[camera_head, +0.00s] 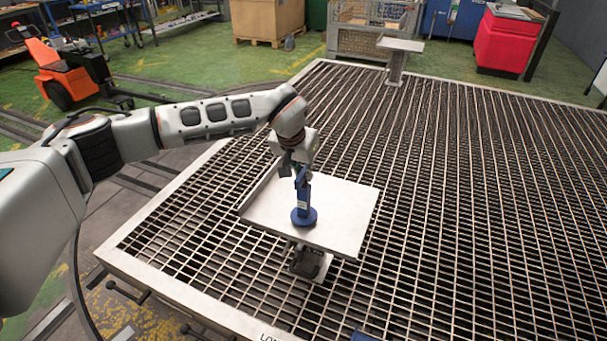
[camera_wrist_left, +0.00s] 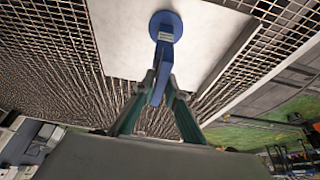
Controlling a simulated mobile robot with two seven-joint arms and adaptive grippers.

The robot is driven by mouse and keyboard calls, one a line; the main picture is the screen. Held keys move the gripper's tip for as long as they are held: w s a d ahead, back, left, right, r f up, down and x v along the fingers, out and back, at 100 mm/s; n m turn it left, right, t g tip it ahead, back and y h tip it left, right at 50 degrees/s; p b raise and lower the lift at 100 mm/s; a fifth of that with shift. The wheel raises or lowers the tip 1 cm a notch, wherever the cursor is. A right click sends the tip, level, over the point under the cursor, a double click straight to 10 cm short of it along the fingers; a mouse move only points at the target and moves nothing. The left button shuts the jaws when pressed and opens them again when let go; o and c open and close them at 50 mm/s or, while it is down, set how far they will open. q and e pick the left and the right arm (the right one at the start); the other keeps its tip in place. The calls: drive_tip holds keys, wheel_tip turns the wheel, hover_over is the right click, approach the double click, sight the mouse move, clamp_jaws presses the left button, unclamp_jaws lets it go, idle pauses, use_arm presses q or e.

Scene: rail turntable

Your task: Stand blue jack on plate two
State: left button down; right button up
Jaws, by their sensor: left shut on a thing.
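The blue jack (camera_head: 304,214) has a round base and a narrow upright body with a white label. It is upright over a light grey square plate (camera_head: 345,210), towards its front; I cannot tell whether its base touches the plate. My left gripper (camera_head: 300,172) is shut on the jack's upper part from above. In the left wrist view the fingers (camera_wrist_left: 159,98) close on the narrow end of the jack (camera_wrist_left: 166,30), with the plate (camera_wrist_left: 120,40) behind its base. No number shows on the plate. My right gripper is not in view.
The plate stands on a short post (camera_head: 310,262) on a large metal grating (camera_head: 470,190). A second small plate (camera_head: 400,44) on a post stands at the far edge. A blue thing (camera_head: 364,337) shows partly at the bottom edge. The grating on the right is clear.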

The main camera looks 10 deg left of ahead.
use_arm(q)
drive_tip(key=shift+f, duration=0.35)
drive_tip(key=c, duration=2)
unclamp_jaws()
drive_tip(key=shift+f, duration=0.1)
drive_tip(key=shift+c, duration=0.2)
